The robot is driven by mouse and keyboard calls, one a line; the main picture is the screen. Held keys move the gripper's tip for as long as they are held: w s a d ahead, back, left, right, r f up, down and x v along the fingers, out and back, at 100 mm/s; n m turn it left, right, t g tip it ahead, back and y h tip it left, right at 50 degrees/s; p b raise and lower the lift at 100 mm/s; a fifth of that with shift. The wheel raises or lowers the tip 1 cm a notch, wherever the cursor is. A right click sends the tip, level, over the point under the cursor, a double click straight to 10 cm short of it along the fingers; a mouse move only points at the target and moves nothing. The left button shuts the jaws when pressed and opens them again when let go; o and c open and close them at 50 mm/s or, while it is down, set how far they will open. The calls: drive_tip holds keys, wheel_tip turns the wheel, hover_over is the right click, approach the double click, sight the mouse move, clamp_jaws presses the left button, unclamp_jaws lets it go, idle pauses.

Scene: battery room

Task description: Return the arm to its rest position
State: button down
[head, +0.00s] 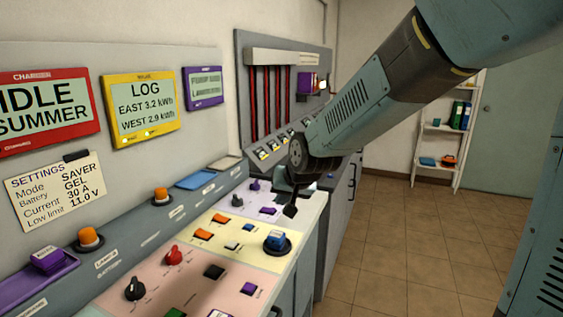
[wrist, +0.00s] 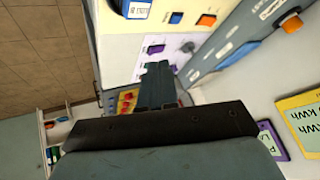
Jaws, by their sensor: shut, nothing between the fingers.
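My arm (head: 365,95) reaches in from the upper right of the head view, slanting down to the left over the control desk. My gripper (head: 290,208) hangs at its end, pointing down over the lilac section near the desk's front edge. The fingers are shut and empty. In the wrist view my gripper (wrist: 158,68) points toward the lilac panel (wrist: 172,32); whether it touches the surface I cannot tell. Part of the lilac section is hidden behind the gripper in the head view.
The desk carries a yellow panel (head: 218,248), a red knob (head: 173,255), a black knob (head: 134,288) and a blue button (head: 276,240). Wall displays (head: 140,108) hang on the left. Tiled floor (head: 385,250) lies open at right, before a white shelf (head: 437,128) and a door (head: 505,120).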

drive_tip(key=s+d+r+h, duration=0.1)
drive_tip(key=s+d+r, duration=0.3)
drive_tip(key=s+d, duration=0.7)
drive_tip(key=s+d+r+g+h, duration=0.1)
drive_tip(key=s+d+r, duration=0.3)
drive_tip(key=s+d, duration=0.7)
drive_tip(key=shift+d+r+m+h, duration=0.25)
drive_tip(key=shift+d+m+h, duration=0.05)
drive_tip(key=shift+d+h, duration=0.5)
